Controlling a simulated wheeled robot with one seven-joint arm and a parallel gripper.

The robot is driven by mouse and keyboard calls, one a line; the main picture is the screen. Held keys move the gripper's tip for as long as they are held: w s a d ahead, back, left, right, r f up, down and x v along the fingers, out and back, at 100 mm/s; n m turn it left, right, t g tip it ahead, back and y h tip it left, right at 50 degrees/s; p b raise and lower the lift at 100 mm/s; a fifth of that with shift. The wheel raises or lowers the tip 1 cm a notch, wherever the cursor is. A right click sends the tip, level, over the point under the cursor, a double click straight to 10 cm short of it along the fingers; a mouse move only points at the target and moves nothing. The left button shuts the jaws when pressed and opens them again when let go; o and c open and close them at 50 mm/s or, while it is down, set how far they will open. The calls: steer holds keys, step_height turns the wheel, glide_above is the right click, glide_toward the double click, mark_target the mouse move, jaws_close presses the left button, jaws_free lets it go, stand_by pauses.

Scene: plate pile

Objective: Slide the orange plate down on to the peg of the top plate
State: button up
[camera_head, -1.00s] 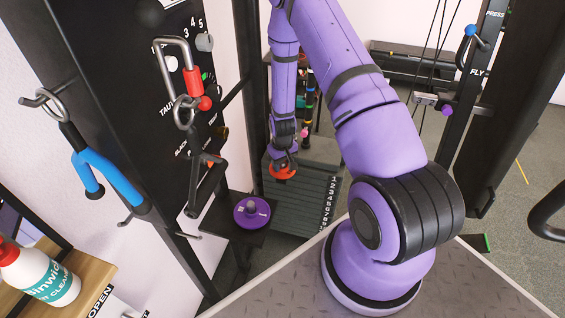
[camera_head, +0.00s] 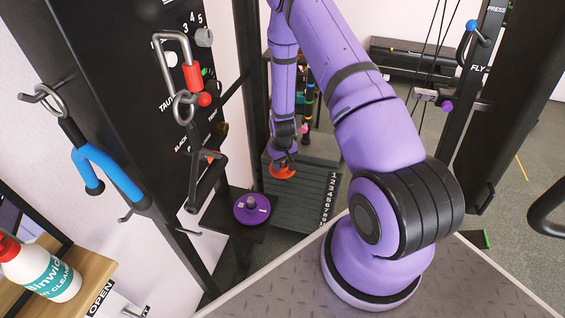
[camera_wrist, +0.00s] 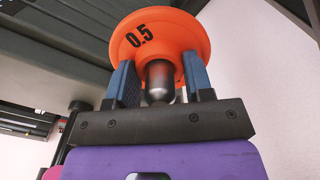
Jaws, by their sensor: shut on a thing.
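The orange plate (camera_head: 281,173) hangs below my gripper (camera_head: 285,158) over the dark grey weight stack (camera_head: 300,205) in the head view. In the wrist view the orange plate (camera_wrist: 188,38) is marked 0.5 and sits just beyond the fingertips. My gripper (camera_wrist: 160,85) is shut on its grey metal knob (camera_wrist: 160,80), with a blue finger on each side. The top plate's peg is not visible; the orange plate and my gripper cover that spot. Whether the plate touches the stack cannot be told.
A purple plate (camera_head: 240,213) with a grey knob lies on a black shelf (camera_head: 222,224) left of the stack. A black machine upright (camera_head: 120,60) with hooks and handles stands at the left. A spray bottle (camera_head: 40,275) stands on a wooden shelf (camera_head: 88,285).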

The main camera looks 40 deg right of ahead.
steer(key=shift+f, duration=0.1)
steer(key=o, duration=1.3)
steer(key=shift+o, duration=0.2)
step_height(320, 180, up, 11)
steer(key=shift+f, duration=0.1)
